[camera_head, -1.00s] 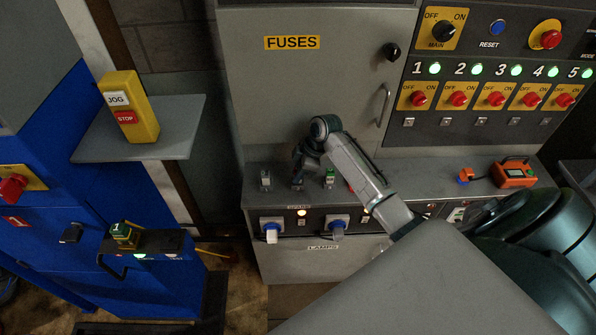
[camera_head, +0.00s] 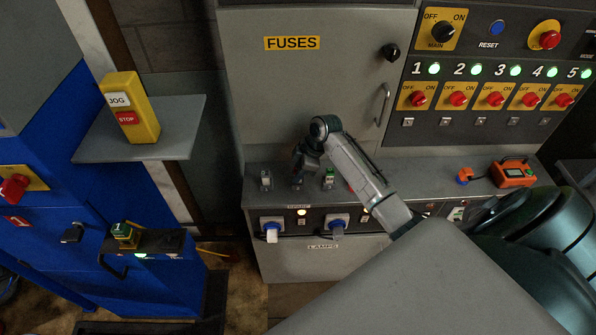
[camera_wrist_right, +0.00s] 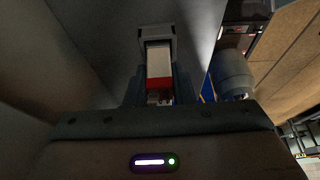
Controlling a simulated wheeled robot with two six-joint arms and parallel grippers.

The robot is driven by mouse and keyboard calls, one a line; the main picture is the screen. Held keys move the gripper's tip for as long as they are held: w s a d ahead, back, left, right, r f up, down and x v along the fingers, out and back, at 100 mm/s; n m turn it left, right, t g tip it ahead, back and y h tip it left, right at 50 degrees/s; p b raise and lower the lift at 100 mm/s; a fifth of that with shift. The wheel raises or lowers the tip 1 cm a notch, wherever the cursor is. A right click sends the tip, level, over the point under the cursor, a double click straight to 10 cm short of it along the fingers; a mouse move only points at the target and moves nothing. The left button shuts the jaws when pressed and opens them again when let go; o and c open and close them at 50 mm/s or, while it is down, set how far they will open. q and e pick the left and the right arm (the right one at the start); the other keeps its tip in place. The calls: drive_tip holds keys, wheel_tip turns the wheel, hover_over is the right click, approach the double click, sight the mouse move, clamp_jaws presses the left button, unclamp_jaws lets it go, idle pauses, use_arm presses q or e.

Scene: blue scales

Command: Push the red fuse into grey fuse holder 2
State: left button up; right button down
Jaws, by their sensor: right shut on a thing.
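My right gripper (camera_head: 301,168) is over the ledge below the FUSES cabinet, at the second spot of a row. In the right wrist view (camera_wrist_right: 158,88) its two fingers are shut on the red fuse (camera_wrist_right: 159,82), a block with a red band and a pale body. A grey frame-like part (camera_wrist_right: 154,33) sits at the fuse's far end; how deep the fuse is in it is not clear. Grey fuse holder 2 (camera_head: 297,183) is mostly hidden under the gripper in the head view. My left gripper is not in view.
A holder with a pale top (camera_head: 265,180) stands left of the gripper and one with a green top (camera_head: 329,178) stands right. My right arm covers the ledge further right. An orange device (camera_head: 513,174) lies at the ledge's right end.

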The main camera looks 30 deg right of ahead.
drive_tip(key=shift+f+b, duration=0.3)
drive_tip(key=shift+f, duration=0.25)
drive_tip(key=c, duration=1.1)
unclamp_jaws()
drive_tip(key=shift+c, duration=0.2)
drive_tip(key=b+v, duration=0.2)
drive_tip(key=v, duration=0.8)
drive_tip(key=shift+s+r+b, duration=0.15)
drive_tip(key=shift+r+b, duration=0.2)
drive_tip(key=shift+b, duration=0.05)
drive_tip(key=shift+d, duration=0.15)
